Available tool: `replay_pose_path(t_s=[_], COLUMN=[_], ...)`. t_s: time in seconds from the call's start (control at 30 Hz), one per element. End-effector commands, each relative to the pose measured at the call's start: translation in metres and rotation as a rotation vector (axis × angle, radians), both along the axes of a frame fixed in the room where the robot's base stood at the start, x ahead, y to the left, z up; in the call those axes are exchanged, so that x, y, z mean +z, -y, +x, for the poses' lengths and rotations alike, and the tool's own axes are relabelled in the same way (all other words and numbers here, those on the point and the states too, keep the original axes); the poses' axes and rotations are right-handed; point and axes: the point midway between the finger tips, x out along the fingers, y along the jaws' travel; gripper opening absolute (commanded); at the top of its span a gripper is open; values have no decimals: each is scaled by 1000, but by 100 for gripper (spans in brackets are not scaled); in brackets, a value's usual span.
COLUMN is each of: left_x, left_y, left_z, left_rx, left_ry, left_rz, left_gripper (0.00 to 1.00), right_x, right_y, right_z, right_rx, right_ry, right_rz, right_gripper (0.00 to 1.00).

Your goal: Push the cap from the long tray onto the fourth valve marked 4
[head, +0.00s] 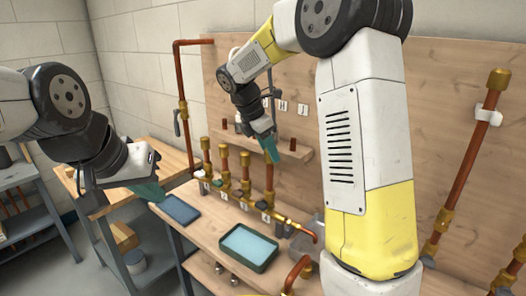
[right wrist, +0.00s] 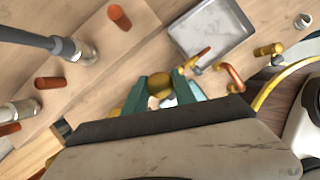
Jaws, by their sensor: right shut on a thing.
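My right gripper (head: 271,156) is shut at the top of the rightmost upright copper pipe of the row, the fourth valve (head: 269,178). The right wrist view shows a round brass piece, the cap (right wrist: 160,86), between its teal fingers. I cannot tell whether the cap is on the pipe or just above it. A green tray with a blue lining (head: 233,258) lies on the bench front.
Other upright pipes with brass fittings (head: 224,160) stand close to the left. A shelf with copper stubs (head: 288,149) is on the board behind. A grey tray (right wrist: 212,45) shows in the right wrist view.

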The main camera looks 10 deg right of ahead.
Motion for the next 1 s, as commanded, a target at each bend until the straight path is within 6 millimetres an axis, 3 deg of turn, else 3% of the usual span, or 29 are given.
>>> replay_pose_path(t_s=[1.0], left_x=[0], left_y=[0], left_z=[0], left_rx=[0], left_ry=[0], left_rz=[0], left_gripper=[0], right_x=[-26], right_y=[0], right_z=[0], right_rx=[0], right_ry=[-1], right_rz=[0], right_gripper=[0])
